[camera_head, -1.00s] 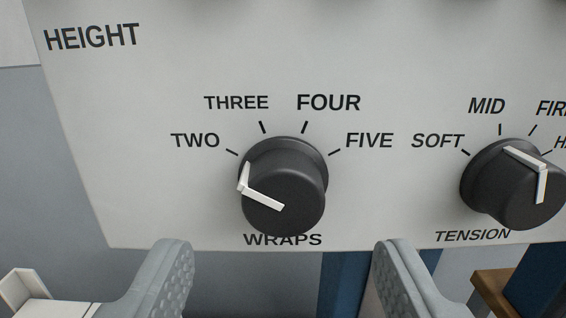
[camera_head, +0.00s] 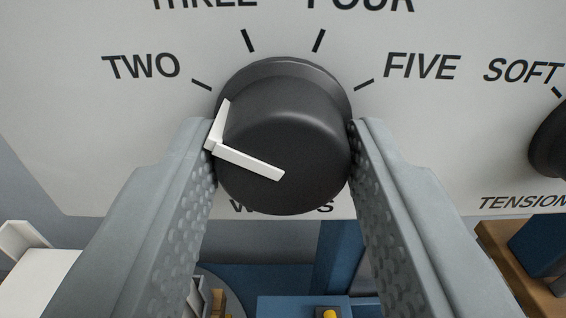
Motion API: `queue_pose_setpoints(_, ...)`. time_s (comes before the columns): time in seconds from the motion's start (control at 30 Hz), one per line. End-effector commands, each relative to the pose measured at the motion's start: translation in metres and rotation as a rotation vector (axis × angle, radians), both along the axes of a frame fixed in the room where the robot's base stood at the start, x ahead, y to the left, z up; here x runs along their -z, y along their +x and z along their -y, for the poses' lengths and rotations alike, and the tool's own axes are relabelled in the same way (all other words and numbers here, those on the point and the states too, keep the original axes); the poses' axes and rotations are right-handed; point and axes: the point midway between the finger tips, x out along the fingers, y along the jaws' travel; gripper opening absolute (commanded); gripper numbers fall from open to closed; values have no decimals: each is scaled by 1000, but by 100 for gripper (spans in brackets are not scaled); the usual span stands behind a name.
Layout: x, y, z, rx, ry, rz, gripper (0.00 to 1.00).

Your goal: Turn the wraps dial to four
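The wraps dial (camera_head: 290,135) is a black round knob on a pale panel, with a white pointer (camera_head: 245,162) on its left side. The pointer aims to the left, nearest the TWO mark. The FOUR mark (camera_head: 319,40) is at the upper right of the knob. My gripper (camera_head: 282,140) is open with its two grey padded fingers on either side of the knob. The fingertips are at or very close to the knob's sides; I cannot tell whether they touch. The WRAPS label is mostly hidden behind the knob.
The tension dial (camera_head: 550,140) is partly in view at the right edge, beside the SOFT label. Below the panel (camera_head: 120,120) are a brown wooden piece (camera_head: 515,265), blue parts and a white object (camera_head: 35,280) at the lower left.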

Motion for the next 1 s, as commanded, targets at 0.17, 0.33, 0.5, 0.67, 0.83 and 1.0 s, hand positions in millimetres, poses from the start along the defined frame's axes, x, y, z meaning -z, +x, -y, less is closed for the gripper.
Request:
queue_pose_setpoints(0.17,0,0,0,0,2,0,15)
queue_pose_setpoints(0.33,0,0,0,0,32,1,15)
queue_pose_setpoints(0.5,0,0,0,0,112,4,15)
queue_pose_setpoints(0.67,0,0,0,0,233,9,15)
queue_pose_setpoints(0.83,0,0,0,0,392,14,15)
queue_pose_setpoints(1.0,0,0,0,0,555,20,15)
